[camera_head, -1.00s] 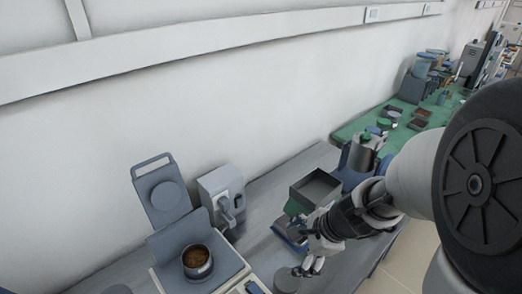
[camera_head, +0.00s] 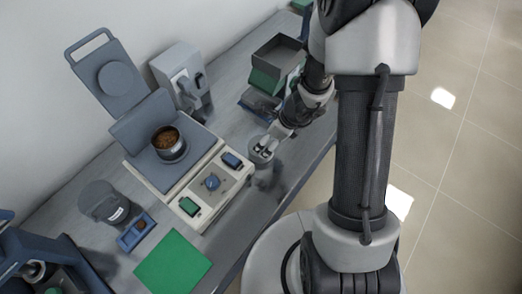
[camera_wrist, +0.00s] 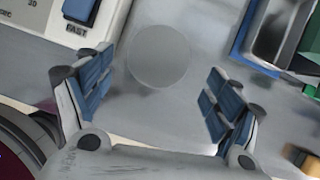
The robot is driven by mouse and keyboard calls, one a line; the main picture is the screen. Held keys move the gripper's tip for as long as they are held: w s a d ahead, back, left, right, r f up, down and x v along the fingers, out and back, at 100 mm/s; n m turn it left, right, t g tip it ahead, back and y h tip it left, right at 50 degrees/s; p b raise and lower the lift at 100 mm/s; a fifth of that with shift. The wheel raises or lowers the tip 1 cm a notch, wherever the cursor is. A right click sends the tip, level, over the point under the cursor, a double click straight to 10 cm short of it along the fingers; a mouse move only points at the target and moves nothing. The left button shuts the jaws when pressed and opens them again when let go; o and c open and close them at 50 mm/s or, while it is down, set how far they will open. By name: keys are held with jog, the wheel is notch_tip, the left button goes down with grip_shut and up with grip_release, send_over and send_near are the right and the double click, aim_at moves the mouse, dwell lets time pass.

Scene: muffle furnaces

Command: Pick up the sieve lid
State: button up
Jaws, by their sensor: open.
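The sieve lid, seen as a flat grey disc (camera_wrist: 159,56), lies on the grey bench in the wrist view. My gripper (camera_wrist: 155,92) is open, with one blue-padded finger on each side of the disc's near side. The disc is beyond the fingertips, and I see no contact. In the head view my gripper (camera_head: 265,150) points down at the bench just right of the shaker machine, and largely hides the spot under it.
The cream machine (camera_head: 180,195) carries a dark sieve pan with brown grains (camera_head: 169,144). An open grey box (camera_head: 280,55) stands behind my gripper. A grey pot (camera_head: 103,203) and a green mat (camera_head: 172,263) are at the left front. The bench edge is close on the right.

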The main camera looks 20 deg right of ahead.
aim_at(254, 140)
jog(key=b+x, duration=0.3)
jog(key=x, duration=0.3)
jog(key=shift+f, duration=0.1)
jog(key=c, duration=0.8)
